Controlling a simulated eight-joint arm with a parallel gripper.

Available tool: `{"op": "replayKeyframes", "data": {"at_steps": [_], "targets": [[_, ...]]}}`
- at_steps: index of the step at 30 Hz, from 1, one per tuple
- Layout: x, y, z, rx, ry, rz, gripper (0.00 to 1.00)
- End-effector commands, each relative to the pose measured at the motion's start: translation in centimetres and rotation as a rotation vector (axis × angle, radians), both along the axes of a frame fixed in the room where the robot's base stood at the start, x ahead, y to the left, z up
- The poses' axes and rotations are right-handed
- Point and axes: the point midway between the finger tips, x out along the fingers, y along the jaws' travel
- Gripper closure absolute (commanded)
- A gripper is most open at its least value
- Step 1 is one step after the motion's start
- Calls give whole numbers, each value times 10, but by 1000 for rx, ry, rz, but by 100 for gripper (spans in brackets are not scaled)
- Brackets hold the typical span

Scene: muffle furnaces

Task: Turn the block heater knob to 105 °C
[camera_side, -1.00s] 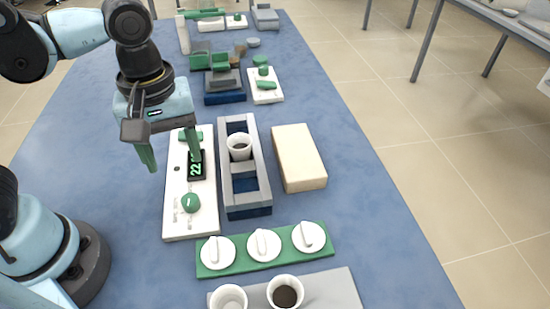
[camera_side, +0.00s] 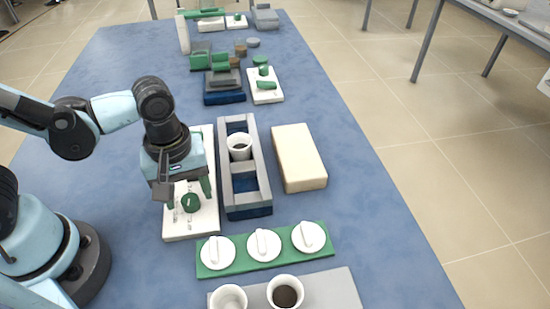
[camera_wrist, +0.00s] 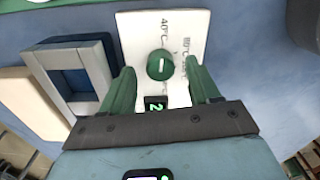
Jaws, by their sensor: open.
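The block heater's white control panel (camera_side: 205,222) lies on the blue table, left of the grey heater block. Its round green knob (camera_side: 190,203) has a white pointer line and shows in the wrist view (camera_wrist: 160,65) with printed temperature marks beyond it. The small display (camera_wrist: 156,103) is partly hidden; a green "2" is readable. My gripper (camera_side: 188,198) is over the panel, pointing down. In the wrist view its green fingers (camera_wrist: 161,85) are open, one on each side of the knob, with visible gaps. I cannot tell whether the fingertips are down at knob height.
The grey and blue block (camera_side: 257,190) holding a white cup (camera_side: 239,146) stands close on the right, with a cream box (camera_side: 299,158) beyond. A green tray (camera_side: 285,250) with white lids is in front. Bare table lies further right.

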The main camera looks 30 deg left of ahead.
Motion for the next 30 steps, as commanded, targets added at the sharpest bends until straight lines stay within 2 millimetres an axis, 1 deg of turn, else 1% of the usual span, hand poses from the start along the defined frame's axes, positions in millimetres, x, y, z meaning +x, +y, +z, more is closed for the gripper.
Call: {"op": "replayKeyframes", "data": {"at_steps": [6, 15, 17, 21, 26, 27, 30], "targets": [[0, 0, -8, 0, 0, 0, 39], [0, 0, -9, 0, 0, 0, 39], [0, 0, -9, 0, 0, 0, 46], [0, 0, -9, 0, 0, 0, 68], [0, 0, -9, 0, 0, 0, 92], [0, 0, -9, 0, 0, 0, 95], [0, 0, -9, 0, 0, -3, 95]]}}
